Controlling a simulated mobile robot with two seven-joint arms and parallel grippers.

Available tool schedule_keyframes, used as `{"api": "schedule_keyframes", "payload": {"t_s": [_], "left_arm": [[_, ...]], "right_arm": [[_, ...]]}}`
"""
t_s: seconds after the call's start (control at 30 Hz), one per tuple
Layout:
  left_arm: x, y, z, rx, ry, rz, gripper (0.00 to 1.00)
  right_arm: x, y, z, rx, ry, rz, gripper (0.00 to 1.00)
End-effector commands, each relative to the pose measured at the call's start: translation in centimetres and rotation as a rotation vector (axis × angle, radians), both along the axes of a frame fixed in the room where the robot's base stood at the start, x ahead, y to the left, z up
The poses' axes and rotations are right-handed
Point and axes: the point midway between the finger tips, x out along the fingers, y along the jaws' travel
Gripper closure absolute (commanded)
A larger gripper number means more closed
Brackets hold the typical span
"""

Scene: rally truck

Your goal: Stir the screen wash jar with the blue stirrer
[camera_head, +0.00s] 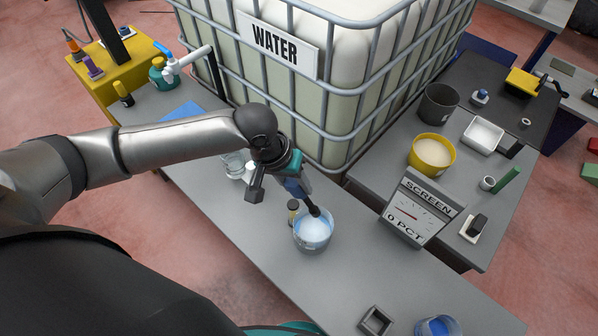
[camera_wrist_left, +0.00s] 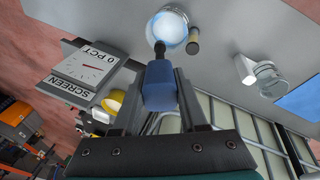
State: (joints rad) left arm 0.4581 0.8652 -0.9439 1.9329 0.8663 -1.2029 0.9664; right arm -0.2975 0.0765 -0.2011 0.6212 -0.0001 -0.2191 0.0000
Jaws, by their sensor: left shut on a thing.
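The screen wash jar (camera_head: 313,238) is a clear round jar with pale blue liquid, standing on the grey bench; it shows at the top of the left wrist view (camera_wrist_left: 170,28). My left gripper (camera_head: 296,186) is shut on the blue stirrer's handle (camera_wrist_left: 160,86). The stirrer (camera_head: 315,210) points down with its dark end at the jar's far rim. I cannot tell whether the end touches the liquid. A screen gauge (camera_head: 417,210) right of the jar reads 0 PCT. My right gripper is not in view.
A small dark-capped bottle (camera_head: 293,206) stands close beside the jar. Clear glassware (camera_head: 234,163) is behind to the left. A caged WATER tank (camera_head: 330,95) stands behind the bench. A square tray (camera_head: 375,320) and a blue-filled cup (camera_head: 438,327) are at front right.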

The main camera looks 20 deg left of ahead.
Motion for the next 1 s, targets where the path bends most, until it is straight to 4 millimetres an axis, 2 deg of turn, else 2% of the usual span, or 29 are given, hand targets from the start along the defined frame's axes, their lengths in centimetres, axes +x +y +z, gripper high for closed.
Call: {"api": "schedule_keyframes", "payload": {"t_s": [0.37, 0.6, 1.0], "left_arm": [[0.0, 0.0, 0.0, 0.0, -0.001, 0.001, 1.0], [-0.1, 0.0, 0.2, 0.0, 0.0, 0.002, 1.0], [-0.1, 0.0, -4.0, -0.001, 0.0, 0.001, 1.0]], "right_arm": [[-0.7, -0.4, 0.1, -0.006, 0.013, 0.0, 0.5], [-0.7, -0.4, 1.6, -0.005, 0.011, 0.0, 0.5], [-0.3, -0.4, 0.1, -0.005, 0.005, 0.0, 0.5]]}}
